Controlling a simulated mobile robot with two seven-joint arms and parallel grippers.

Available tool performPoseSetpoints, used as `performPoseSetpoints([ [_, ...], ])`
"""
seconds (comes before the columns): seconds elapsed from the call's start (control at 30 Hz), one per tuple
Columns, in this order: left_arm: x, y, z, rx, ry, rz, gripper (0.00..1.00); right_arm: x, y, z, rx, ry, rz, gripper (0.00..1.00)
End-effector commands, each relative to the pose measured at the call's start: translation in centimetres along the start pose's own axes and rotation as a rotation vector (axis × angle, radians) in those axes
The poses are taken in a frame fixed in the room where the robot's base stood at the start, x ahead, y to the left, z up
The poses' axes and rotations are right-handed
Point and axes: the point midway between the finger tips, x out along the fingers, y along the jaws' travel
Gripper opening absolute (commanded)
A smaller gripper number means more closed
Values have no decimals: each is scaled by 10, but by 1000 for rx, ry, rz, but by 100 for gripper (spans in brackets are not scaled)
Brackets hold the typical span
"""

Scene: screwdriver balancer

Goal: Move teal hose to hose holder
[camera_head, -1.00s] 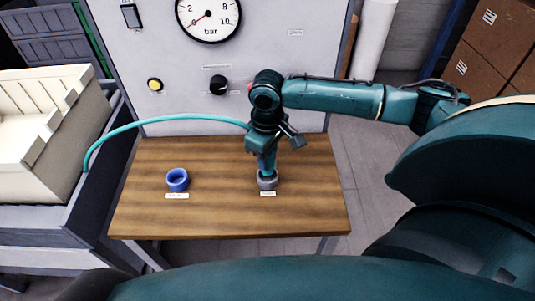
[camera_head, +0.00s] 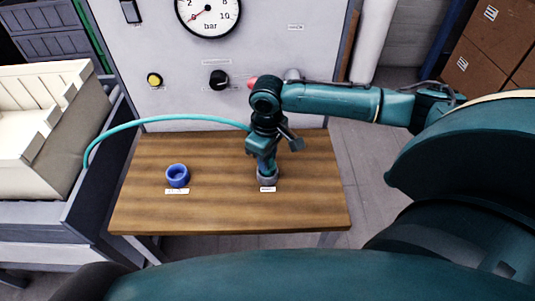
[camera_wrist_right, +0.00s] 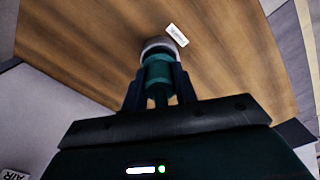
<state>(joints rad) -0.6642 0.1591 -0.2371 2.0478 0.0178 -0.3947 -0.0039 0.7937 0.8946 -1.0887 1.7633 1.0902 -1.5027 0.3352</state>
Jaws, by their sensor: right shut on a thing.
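The teal hose (camera_head: 165,118) arcs from the left edge of the table across to my right gripper (camera_head: 266,165). My right gripper is shut on the hose's end and points down over a grey ring-shaped holder (camera_head: 267,180) on the table. In the right wrist view, the teal hose end (camera_wrist_right: 158,72) sits between the fingers (camera_wrist_right: 158,90), its tip at the grey ring (camera_wrist_right: 163,44). How deep the tip sits in the ring is hidden. A blue ring holder (camera_head: 177,176) stands empty to the left. My left gripper is not in view.
The wooden table (camera_head: 220,215) is clear apart from the two holders and their white labels. Behind it stands a grey panel with a gauge (camera_head: 208,14), a yellow button (camera_head: 154,79) and a black knob (camera_head: 219,80). A beige bin (camera_head: 50,125) is at left.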

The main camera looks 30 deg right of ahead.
Motion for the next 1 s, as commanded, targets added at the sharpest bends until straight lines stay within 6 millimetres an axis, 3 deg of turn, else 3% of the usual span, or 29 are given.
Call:
performPoseSetpoints([
  [0.93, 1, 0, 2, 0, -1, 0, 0, 18, 0, 0, 0, 0, 0, 4],
  [0.97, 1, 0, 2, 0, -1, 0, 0, 18, 0, 0, 0, 0, 0, 29],
  [1.0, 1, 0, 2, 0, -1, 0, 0, 18, 0, 0, 0, 0, 0, 32],
])
